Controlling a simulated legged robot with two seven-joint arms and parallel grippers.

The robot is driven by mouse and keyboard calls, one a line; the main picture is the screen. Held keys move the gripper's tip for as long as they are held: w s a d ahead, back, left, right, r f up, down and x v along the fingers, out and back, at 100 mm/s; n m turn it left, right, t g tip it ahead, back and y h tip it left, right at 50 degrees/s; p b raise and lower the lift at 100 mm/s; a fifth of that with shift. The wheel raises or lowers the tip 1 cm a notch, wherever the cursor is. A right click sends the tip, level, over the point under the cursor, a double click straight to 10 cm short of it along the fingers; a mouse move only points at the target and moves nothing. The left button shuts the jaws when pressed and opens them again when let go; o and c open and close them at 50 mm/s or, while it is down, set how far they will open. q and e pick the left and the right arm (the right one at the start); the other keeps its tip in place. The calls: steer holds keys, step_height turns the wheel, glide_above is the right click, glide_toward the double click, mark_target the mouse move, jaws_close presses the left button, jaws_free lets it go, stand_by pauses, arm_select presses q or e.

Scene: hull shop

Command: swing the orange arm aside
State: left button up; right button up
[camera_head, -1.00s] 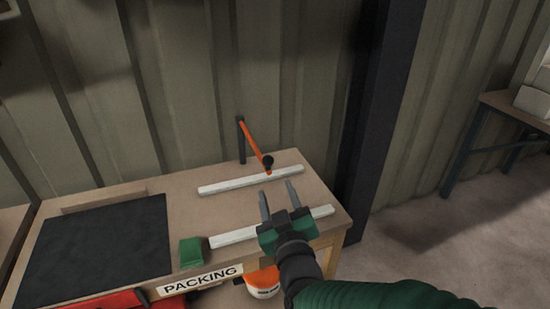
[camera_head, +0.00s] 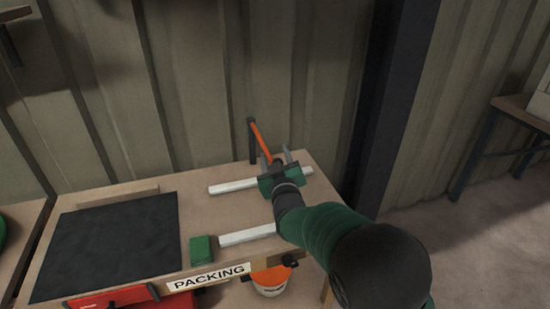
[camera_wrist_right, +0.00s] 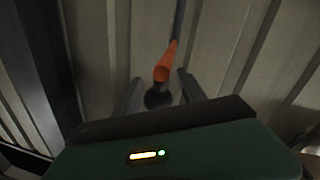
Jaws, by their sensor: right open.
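The orange arm (camera_head: 262,142) reaches from the top of a dark upright post (camera_head: 252,142) at the back of the bench toward me. Its near end has a dark knob, mostly hidden behind my right gripper in the head view. My right gripper (camera_head: 276,157) is open, its two fingers on either side of the arm's near end. In the right wrist view the orange arm (camera_wrist_right: 167,62) and its dark knob (camera_wrist_right: 158,97) show between the open fingers (camera_wrist_right: 160,90). I cannot tell whether a finger touches it. My left gripper is not in view.
Two white bars lie on the bench, one farther back (camera_head: 232,187) and one nearer (camera_head: 247,235), partly behind my right arm. A green block (camera_head: 201,249), a black mat (camera_head: 110,245) and a PACKING label (camera_head: 209,276) are to the left.

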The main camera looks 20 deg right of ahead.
jaws_close()
stand_by(1.4)
